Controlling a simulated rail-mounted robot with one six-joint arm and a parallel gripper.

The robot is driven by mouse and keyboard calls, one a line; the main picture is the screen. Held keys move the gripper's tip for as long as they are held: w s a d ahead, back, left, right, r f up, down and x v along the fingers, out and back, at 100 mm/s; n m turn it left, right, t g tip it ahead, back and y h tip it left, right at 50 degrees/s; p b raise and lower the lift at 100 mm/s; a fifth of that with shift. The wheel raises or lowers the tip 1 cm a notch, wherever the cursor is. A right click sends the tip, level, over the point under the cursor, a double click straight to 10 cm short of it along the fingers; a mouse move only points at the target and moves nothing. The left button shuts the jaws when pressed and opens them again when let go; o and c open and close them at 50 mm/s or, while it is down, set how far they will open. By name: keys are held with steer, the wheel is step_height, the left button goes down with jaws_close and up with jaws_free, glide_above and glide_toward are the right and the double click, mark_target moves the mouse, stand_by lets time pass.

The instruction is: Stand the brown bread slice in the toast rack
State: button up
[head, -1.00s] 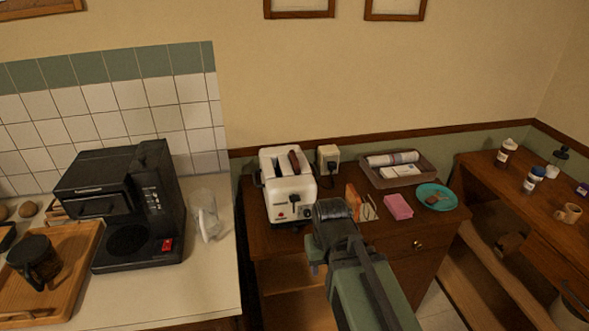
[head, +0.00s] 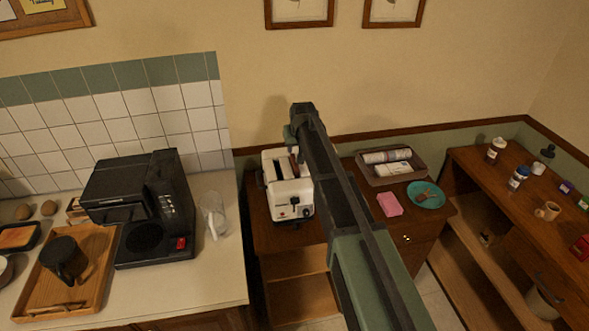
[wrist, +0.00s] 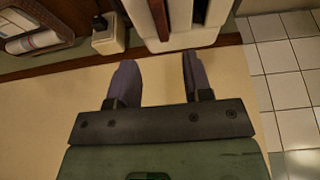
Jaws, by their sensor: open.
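The white toaster (head: 290,190) stands on the brown cabinet. The brown bread slice (head: 294,160) sticks up from its slot, partly hidden by my arm in the head view. In the wrist view the toaster (wrist: 178,40) is at the top edge, with the dark brown slice (wrist: 158,18) cut off by the frame. My gripper (wrist: 157,61) is open and empty. Its two fingers are apart, with wall showing between them, and the slice is beyond the fingertips in the picture. The toast rack is not visible now, and my arm covers the cabinet area right of the toaster.
A grey tray (head: 371,173) with a rolled cloth stands at the back of the cabinet. A pink block (head: 390,204) and a teal plate (head: 426,194) lie in front of it. A black coffee machine (head: 140,212) stands left. The wall is close behind the toaster.

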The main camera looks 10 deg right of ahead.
mark_target(294, 160)
steer(key=b+x, duration=0.9)
steer(key=x, duration=0.2)
steer(key=shift+s+r, duration=0.1)
steer(key=shift+r, duration=0.2)
steer(key=shift+c, duration=1.2)
jaws_close()
